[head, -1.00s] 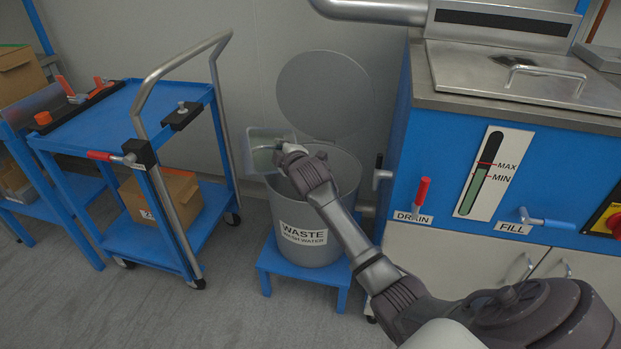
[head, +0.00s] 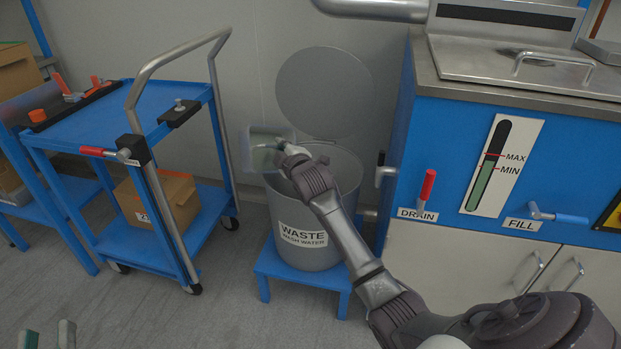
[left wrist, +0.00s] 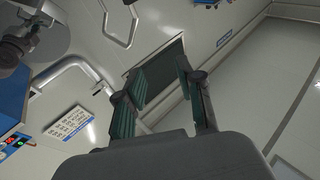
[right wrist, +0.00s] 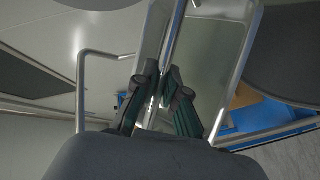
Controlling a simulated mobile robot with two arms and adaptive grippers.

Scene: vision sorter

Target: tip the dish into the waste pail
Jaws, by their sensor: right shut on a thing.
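I cannot tell whether the dish holds anything. The grey waste pail (head: 312,251) stands upright with its round lid (head: 325,95) raised behind it. My left gripper (left wrist: 163,80) is open and empty; its fingertips (head: 54,336) show at the head view's bottom left corner.
The pail stands on a low blue stand (head: 297,283). A blue cart (head: 100,128) with a bent metal handle is close on the left, carrying a cardboard box (head: 160,200). A blue washer cabinet (head: 460,140) with drain and fill handles is on the right.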

